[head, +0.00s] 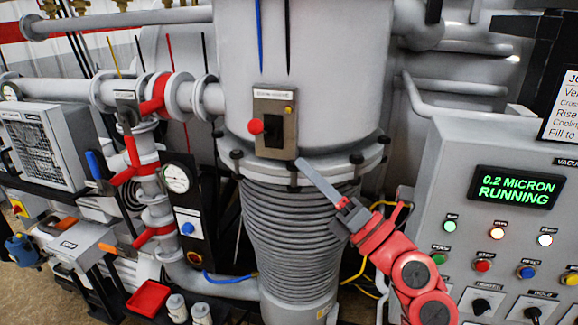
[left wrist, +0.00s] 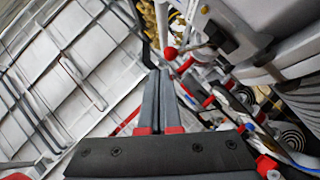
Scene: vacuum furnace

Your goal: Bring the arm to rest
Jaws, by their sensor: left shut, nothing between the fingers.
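My left gripper (head: 305,167) is shut and empty. Its grey fingers point up and to the left, in front of the big grey furnace column, just below and right of the switch box (head: 274,122) in the head view. I cannot tell whether the fingertips touch anything. My red arm comes in from the lower right, in front of the ribbed bellows (head: 285,230). In the left wrist view the two fingers (left wrist: 162,75) lie together with nothing between them. A red knob (left wrist: 171,53) shows beyond the tips. My right gripper is not in view.
A control panel (head: 460,165) with a lit display (head: 516,188) reading "0.2 MICRON RUNNING" stands close right of my arm. Pipes with red-handled valves (head: 153,95) fill the left. A red tray (head: 148,298) sits at lower left.

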